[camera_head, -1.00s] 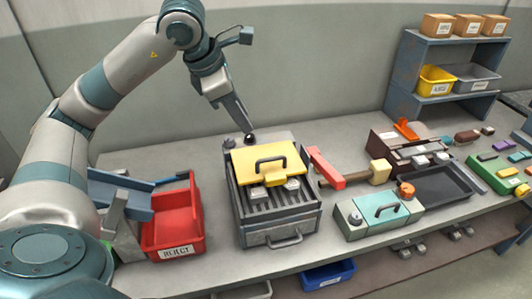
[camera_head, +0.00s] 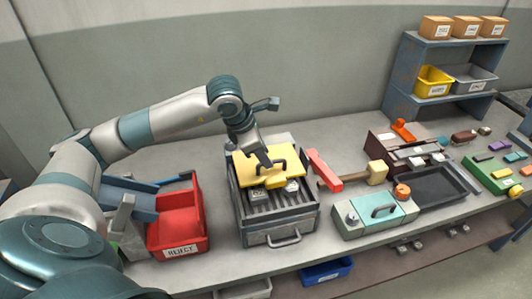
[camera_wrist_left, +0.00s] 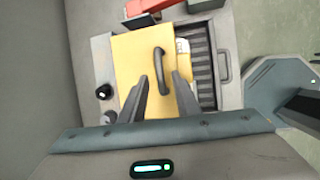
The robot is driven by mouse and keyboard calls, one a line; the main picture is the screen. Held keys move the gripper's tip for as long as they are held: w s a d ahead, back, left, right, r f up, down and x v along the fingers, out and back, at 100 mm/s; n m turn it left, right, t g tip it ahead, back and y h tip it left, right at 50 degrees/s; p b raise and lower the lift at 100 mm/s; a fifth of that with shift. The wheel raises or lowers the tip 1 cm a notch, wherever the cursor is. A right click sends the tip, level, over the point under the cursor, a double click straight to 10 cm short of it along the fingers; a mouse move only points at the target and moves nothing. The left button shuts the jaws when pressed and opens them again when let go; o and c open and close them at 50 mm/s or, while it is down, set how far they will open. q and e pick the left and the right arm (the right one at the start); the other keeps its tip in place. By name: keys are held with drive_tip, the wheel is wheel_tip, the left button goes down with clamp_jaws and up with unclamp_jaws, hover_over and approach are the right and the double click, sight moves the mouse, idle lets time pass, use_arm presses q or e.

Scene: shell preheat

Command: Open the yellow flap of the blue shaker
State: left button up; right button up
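The shaker (camera_head: 279,238) looks dark grey more than blue and stands mid-bench. Its yellow flap (camera_head: 248,172) lies over the rear part of the top and has a dark arched handle (camera_wrist_left: 162,62). Pale blocks (camera_head: 292,187) sit by its front edge, above a slatted grille. My left gripper (camera_head: 267,164) is over the flap at the handle. In the left wrist view its two fingers (camera_wrist_left: 160,76) are apart, one on each side of the handle. I cannot tell whether they touch it. My right gripper is not in view.
A red reject bin (camera_head: 178,222) stands left of the shaker. A red-headed tool (camera_head: 322,171) lies close on its right, with a teal-lidded box (camera_head: 375,212) farther right. Dark knobs (camera_wrist_left: 104,92) stand behind the flap. The back of the bench is fairly clear.

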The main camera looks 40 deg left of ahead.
use_arm(q)
drive_tip(key=shift+x, duration=1.05)
clamp_jaws()
drive_tip(key=shift+r, duration=0.15)
